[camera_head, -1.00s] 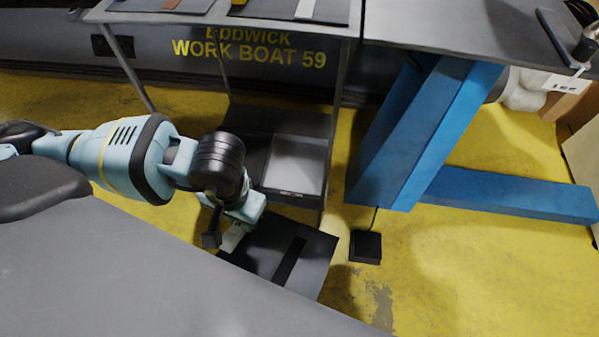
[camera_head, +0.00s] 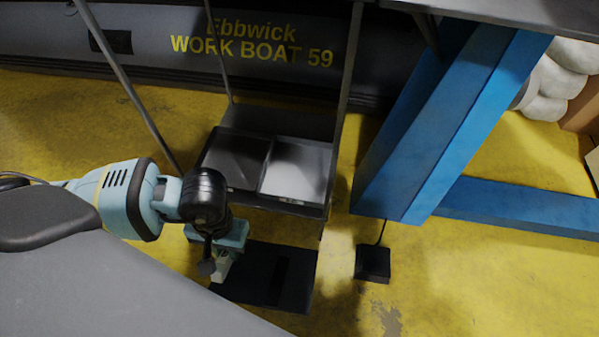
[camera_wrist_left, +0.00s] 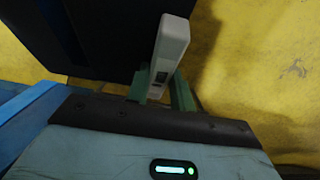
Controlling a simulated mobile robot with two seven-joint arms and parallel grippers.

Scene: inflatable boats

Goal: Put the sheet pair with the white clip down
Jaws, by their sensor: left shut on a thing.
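My left gripper (camera_head: 226,256) is shut on the white clip of a dark sheet pair (camera_head: 293,272). The pair extends to the right of the gripper, in front of the low rack and above the yellow floor. A darker strip shows on its face. In the left wrist view the white clip (camera_wrist_left: 170,48) sits between the green fingertips (camera_wrist_left: 167,90), and the dark sheets (camera_wrist_left: 110,30) lie to its left. The arm partly hides the pair's left end. My right gripper is not in view.
The rack's low shelf holds a dark tray (camera_head: 235,158) and a lighter grey tray (camera_head: 297,168) side by side, both seemingly empty. A blue bench leg (camera_head: 440,125) and a black floor box (camera_head: 373,262) stand to the right. The grey boat (camera_head: 265,75) is behind.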

